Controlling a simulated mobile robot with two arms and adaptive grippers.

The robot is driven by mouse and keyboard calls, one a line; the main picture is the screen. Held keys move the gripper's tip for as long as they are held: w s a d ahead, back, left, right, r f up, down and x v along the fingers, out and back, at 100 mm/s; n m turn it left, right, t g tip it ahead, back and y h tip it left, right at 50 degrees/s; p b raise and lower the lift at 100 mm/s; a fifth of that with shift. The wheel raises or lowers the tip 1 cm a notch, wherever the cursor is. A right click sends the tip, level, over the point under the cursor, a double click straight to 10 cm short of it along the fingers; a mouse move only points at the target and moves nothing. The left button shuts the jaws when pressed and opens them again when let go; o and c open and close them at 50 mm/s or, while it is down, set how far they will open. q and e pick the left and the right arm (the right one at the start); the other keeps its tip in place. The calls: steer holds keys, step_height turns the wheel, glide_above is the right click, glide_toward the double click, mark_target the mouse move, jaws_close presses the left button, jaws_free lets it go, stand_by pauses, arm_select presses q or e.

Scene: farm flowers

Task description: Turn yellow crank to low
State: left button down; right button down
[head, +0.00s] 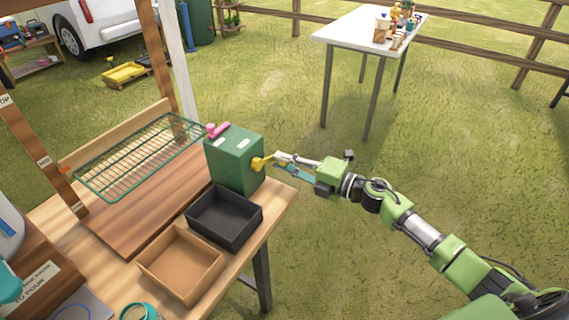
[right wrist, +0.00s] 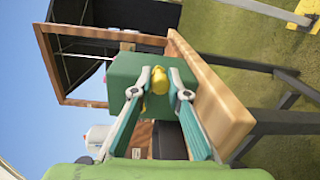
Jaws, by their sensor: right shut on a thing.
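The yellow crank (head: 262,163) sticks out from the right side of a green box (head: 232,172) on the wooden table. My right gripper (head: 279,163) reaches in from the right and is shut on the crank. In the right wrist view the crank (right wrist: 157,82) sits between the two fingertips (right wrist: 158,92), in front of the green box (right wrist: 125,75). Any low mark for the crank cannot be made out. My left gripper is not in view.
A black tray (head: 224,236) and a light brown tray (head: 181,283) stand in front of the box. A green wire rack (head: 140,180) lies to its left. Grass is open to the right, with a white table (head: 340,38) farther back.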

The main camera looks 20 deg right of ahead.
stand_by(0.3)
steer(key=c, duration=2.2)
jaws_free()
steer(key=shift+d, duration=0.1)
steer(key=v, duration=1.2)
steer(key=shift+r, duration=0.1)
